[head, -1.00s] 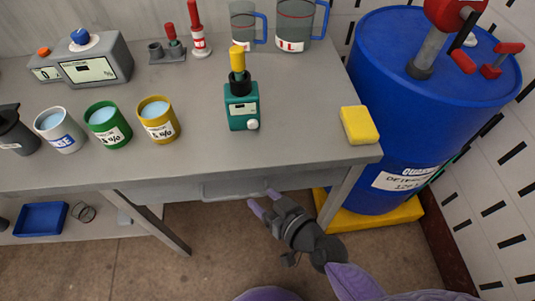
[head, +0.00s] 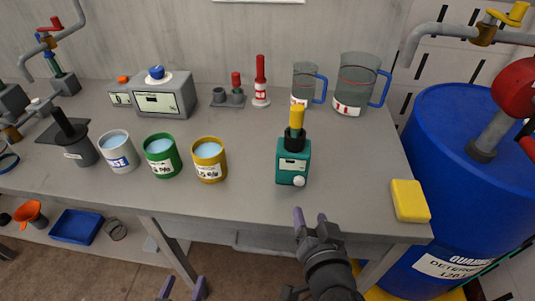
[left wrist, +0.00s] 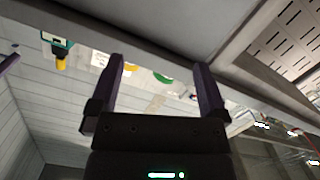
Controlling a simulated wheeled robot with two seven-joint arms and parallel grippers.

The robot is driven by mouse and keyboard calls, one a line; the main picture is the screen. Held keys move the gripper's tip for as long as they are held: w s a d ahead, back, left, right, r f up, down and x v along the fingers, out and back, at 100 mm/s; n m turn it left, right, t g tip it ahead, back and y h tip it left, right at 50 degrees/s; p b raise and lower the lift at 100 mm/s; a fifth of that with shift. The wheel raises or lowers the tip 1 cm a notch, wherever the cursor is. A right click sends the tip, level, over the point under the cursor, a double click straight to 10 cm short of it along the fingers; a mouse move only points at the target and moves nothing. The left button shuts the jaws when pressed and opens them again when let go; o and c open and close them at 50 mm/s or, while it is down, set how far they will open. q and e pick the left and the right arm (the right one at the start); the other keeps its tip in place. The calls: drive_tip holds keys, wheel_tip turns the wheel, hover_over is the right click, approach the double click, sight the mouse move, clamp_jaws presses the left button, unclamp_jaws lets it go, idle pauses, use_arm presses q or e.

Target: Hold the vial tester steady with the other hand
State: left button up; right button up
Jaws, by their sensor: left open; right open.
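The vial tester (head: 292,170) is a small teal device with a white knob, standing upright on the grey workbench. A yellow-capped vial (head: 297,118) stands in its black top. The tester also shows in the left wrist view, turned upside down (left wrist: 56,40). My right gripper (head: 310,215) is open and empty at the bench's front edge, just below the tester in the picture and apart from it. My left gripper (head: 184,284) is open and empty at the bottom of the head view, in front of the bench. Its two fingers show in the left wrist view (left wrist: 158,72).
Three cups, white (head: 118,157), green (head: 163,160) and yellow (head: 209,164), stand left of the tester. A yellow block (head: 410,201) lies at the bench's right corner. Two jugs (head: 356,85) stand behind. A blue drum (head: 450,140) is at right. Bench around the tester is clear.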

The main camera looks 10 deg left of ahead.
use_arm(q)
drive_tip(key=w+r+n+t+h, duration=0.1)
drive_tip(key=w+r+t, duration=0.2)
drive_tip(key=r, duration=0.6)
drive_tip(key=w+r+t, duration=0.3)
drive_tip(key=r, duration=0.5)
drive_tip(key=m+g+h, duration=0.5)
drive_tip(key=m+g, duration=0.6)
approach(289, 139)
drive_tip(key=x, duration=1.3)
drive_tip(key=shift+c, duration=0.3)
